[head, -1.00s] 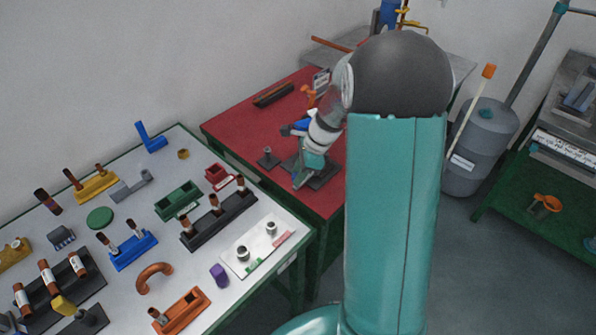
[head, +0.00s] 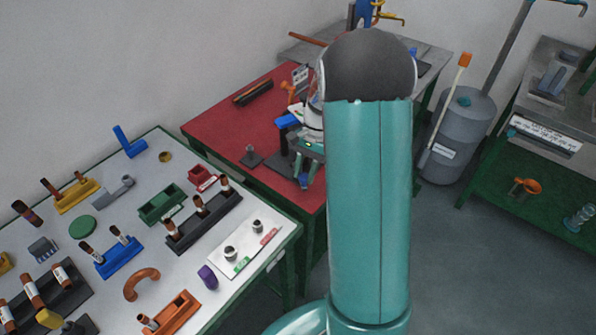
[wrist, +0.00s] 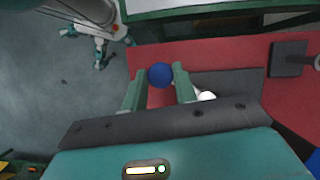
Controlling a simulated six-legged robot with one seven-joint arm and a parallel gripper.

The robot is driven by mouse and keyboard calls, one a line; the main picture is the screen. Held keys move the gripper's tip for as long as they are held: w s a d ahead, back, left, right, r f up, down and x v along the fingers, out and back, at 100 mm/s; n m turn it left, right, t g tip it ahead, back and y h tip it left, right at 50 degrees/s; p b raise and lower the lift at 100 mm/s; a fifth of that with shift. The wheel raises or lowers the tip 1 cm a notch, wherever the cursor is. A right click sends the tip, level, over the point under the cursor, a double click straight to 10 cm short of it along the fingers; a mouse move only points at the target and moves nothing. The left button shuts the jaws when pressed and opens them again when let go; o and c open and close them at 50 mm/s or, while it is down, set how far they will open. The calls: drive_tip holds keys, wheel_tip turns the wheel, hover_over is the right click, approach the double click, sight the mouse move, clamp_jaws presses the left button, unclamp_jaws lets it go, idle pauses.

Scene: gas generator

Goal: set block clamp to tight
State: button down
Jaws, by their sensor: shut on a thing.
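The block clamp stands on the red table (head: 238,115). Its dark base (wrist: 228,84) shows in the wrist view, and my arm hides much of the clamp in the head view. A round blue knob (wrist: 160,75), which I take to be the clamp's handle end, lies between my green fingertips. It also shows low at the fingers in the head view (head: 304,182). My gripper (wrist: 159,72) is shut on this knob, near the table's front edge. A small white round part (wrist: 207,96) lies right of the fingers. The clamp's jaw setting cannot be made out.
A small dark stand with a post (head: 250,156) is left of the clamp. A black bar (head: 253,91) lies farther back. The front-left white table (head: 190,285) holds several coloured holders. A grey tank (head: 459,130) stands right, with open floor before it.

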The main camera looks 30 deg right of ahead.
drive_tip(key=shift+s+d+n+g, duration=0.1)
drive_tip(key=shift+d+n+g, duration=0.4)
drive_tip(key=shift+d+n, duration=0.65)
drive_tip(key=shift+a+n+h, duration=0.1)
drive_tip(key=shift+n+h, duration=0.15)
drive_tip(key=shift+h, duration=0.05)
drive_tip(key=c, duration=1.1)
unclamp_jaws()
drive_tip(key=shift+r, duration=0.1)
drive_tip(key=v, duration=1.3)
drive_tip(key=shift+r, duration=0.35)
